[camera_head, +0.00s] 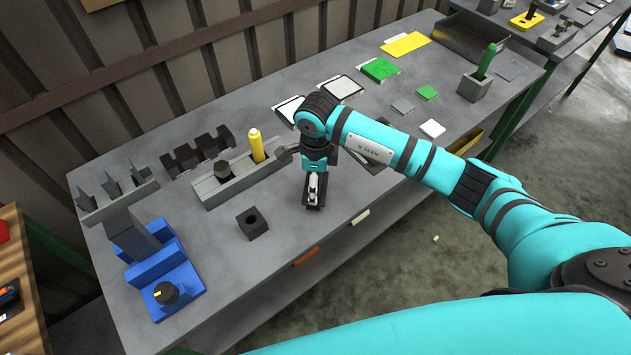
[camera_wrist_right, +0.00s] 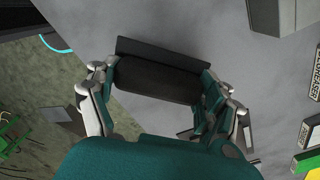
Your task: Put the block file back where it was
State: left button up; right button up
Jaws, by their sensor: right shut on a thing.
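My right gripper (camera_head: 314,190) is shut on a dark block, most likely the block file, seen between the fingers in the wrist view (camera_wrist_right: 158,80). There it shows a rounded black body with a flat, dark grey edge. In the head view the gripper points down over the grey bench, near its front edge, and mostly hides the block. Whether the block touches the bench is unclear. My left gripper is not in view.
A dark block with a hole (camera_head: 252,222) sits left of the gripper. A blue fixture (camera_head: 165,271) and slotted racks (camera_head: 113,190) stand further left. Green (camera_head: 380,69) and yellow (camera_head: 405,44) sheets lie at the back right. Bare bench lies around the gripper.

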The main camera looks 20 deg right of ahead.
jog(key=shift+f, duration=0.85)
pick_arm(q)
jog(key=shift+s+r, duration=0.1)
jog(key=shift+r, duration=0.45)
pick_arm(e)
jog(key=shift+f, duration=0.1)
jog(key=shift+f, duration=0.15)
jog(key=o, duration=1)
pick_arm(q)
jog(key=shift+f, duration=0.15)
